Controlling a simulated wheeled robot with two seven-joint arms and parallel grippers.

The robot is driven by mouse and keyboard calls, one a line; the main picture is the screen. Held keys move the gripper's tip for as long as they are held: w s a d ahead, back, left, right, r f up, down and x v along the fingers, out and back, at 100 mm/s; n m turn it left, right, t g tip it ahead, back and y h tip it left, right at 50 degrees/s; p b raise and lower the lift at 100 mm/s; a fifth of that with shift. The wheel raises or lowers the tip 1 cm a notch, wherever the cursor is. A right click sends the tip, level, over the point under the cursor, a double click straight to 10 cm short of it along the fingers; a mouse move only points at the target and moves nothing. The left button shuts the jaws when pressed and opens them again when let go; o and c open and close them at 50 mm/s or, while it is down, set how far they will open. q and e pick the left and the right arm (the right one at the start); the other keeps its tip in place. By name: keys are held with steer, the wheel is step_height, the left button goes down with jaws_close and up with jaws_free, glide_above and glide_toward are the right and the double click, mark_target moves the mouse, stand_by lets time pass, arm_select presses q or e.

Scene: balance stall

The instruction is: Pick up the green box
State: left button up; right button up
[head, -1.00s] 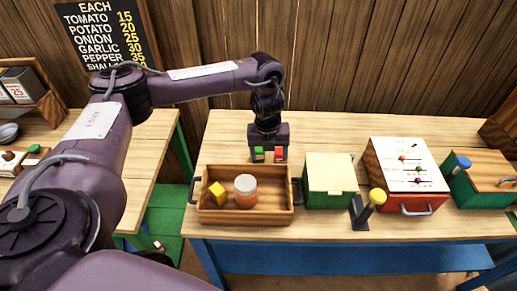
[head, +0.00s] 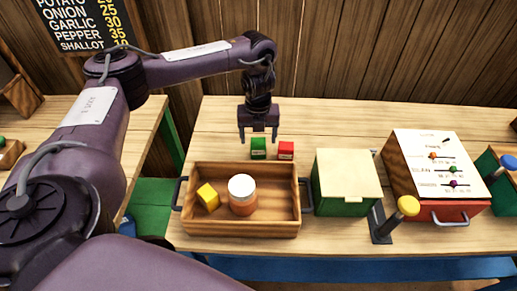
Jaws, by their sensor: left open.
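A small green box (head: 258,149) stands on the wooden table just behind the tray. A small red box (head: 286,150) stands close to its right, with a narrow gap between them. My left gripper (head: 258,138) points down with its two fingers apart. It is empty as far as I can see, and its fingertips show just above and behind the green box in the head view. I cannot tell the exact depth between them. A larger box with green sides and a pale lid (head: 347,175) stands right of the tray. My right gripper is not in view.
A wooden tray (head: 240,229) with dark handles holds a yellow cube (head: 208,196) and a jar (head: 242,195). To the right stand a yellow-knobbed lever (head: 408,206) and a red box with a white slider panel (head: 437,160). The table behind the boxes is clear.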

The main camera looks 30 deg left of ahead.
mark_target(258, 148)
arm_select(q)
step_height(258, 148, down, 2)
steer(key=shift+s+d+b, duration=0.1)
steer(key=shift+s+b, duration=0.05)
steer(key=shift+b, duration=0.15)
steer(key=f, duration=0.2)
steer(key=f+b, duration=0.1)
steer(key=f, duration=0.1)
steer(key=shift+w+a, duration=0.2)
steer(key=shift+w, duration=0.1)
steer(key=shift+s, duration=0.1)
steer(key=shift+c, duration=0.4)
steer(key=c, duration=1)
